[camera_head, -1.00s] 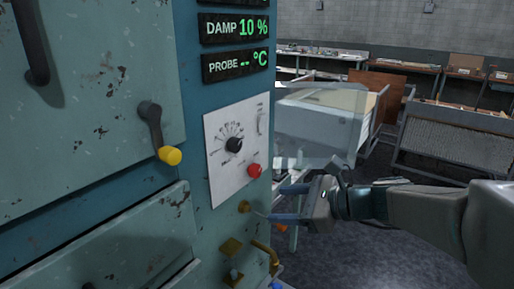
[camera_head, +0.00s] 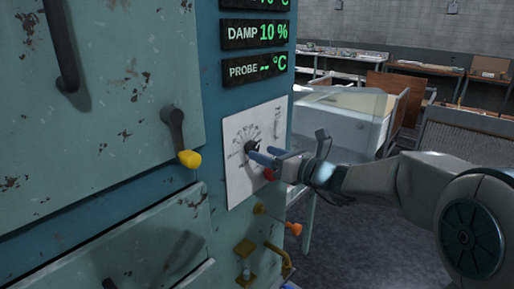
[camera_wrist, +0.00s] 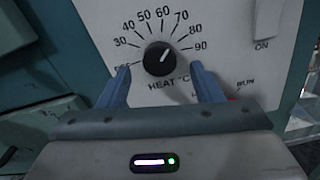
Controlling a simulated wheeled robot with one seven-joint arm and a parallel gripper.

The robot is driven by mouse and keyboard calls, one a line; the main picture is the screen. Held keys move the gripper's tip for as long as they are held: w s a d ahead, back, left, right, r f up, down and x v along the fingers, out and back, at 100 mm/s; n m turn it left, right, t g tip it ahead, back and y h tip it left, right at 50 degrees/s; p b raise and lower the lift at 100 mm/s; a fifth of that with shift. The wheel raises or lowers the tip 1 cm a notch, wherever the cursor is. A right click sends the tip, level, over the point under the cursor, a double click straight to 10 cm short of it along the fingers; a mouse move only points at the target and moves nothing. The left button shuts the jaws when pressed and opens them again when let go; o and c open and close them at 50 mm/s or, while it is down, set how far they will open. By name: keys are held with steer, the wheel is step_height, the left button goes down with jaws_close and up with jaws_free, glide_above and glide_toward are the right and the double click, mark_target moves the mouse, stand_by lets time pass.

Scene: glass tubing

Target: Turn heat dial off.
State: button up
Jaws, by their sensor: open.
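The heat dial (camera_head: 250,147) is a black round knob on a white panel (camera_head: 238,184) on the blue cabinet front. In the wrist view the heat dial (camera_wrist: 158,58) shows a white pointer mark aimed up and right, roughly between 60 and 70. The "off" label at the lower left of the scale is partly covered by a finger. My gripper (camera_head: 261,154) is open with its blue fingers just in front of the dial. In the wrist view my gripper (camera_wrist: 160,69) has one finger at each lower side of the dial, with gaps between; depth contact cannot be told.
A red button (camera_head: 269,174) is close below my fingers, partly hidden. An on switch (camera_wrist: 268,18) is at the panel's upper right. A yellow-tipped lever (camera_head: 188,158) and brass valve pipework (camera_head: 280,258) stick out nearby. A glass-topped case (camera_head: 345,112) stands behind my arm.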

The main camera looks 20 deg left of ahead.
mark_target(255, 150)
steer(key=shift+x, duration=1.9)
steer(key=c, duration=1)
